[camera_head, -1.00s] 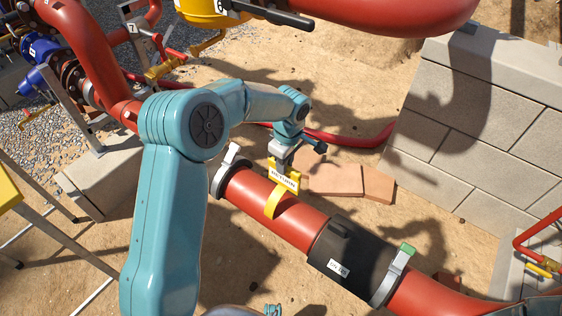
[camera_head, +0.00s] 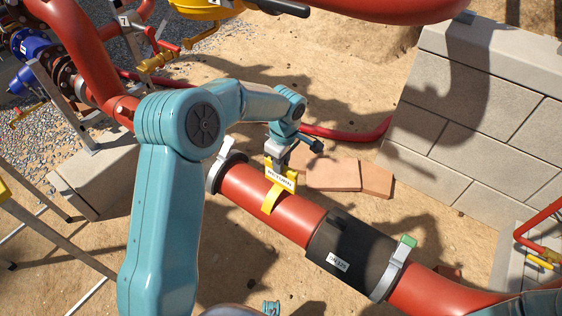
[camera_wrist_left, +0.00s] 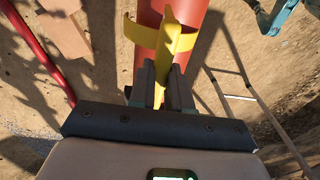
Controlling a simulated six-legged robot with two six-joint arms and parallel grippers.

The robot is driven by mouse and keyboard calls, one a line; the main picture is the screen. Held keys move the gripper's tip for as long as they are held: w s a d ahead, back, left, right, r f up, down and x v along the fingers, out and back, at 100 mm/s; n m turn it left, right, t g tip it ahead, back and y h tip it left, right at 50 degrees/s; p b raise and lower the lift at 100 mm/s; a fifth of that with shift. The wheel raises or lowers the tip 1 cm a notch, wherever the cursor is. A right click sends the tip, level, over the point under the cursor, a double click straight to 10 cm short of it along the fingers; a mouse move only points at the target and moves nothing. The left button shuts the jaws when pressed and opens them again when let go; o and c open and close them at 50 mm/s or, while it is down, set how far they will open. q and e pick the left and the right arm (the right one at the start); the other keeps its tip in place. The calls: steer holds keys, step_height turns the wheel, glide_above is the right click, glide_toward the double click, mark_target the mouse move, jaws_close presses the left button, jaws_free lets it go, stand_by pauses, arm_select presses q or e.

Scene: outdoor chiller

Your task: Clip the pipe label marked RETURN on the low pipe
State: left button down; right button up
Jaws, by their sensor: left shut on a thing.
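The low pipe (camera_head: 245,188) is red and runs from the centre down to the lower right. The yellow pipe label (camera_head: 281,180) has a white plate reading RETURN and a curved clip part lying against the pipe. My left gripper (camera_head: 276,162) is shut on the label just above the pipe. In the left wrist view the fingers (camera_wrist_left: 161,88) hold the yellow label (camera_wrist_left: 177,43) and its curved arms show at the red pipe (camera_wrist_left: 187,10). I cannot tell whether the clip is fully seated around the pipe.
A black sleeve (camera_head: 350,252) and a clamp with a green tip (camera_head: 396,268) sit farther along the pipe. A grey clamp (camera_head: 224,165) is to the left of the label. Flat slabs (camera_head: 332,174) and a block wall (camera_head: 470,120) lie to the right.

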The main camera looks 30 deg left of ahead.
arm_select(q)
steer(key=shift+a, duration=0.1)
steer(key=shift+s+a+b, duration=0.7)
steer(key=shift+s+a, duration=0.15)
steer(key=shift+s, duration=0.05)
steer(key=shift+f, duration=0.15)
steer(key=shift+f+b, duration=1)
steer(key=shift+f, duration=0.05)
steer(key=c, duration=0.5)
jaws_free()
steer(key=shift+r, duration=0.1)
step_height(320, 180, up, 7)
steer(key=p, duration=0.4)
steer(key=shift+d+p, duration=0.15)
steer(key=shift+p, duration=0.15)
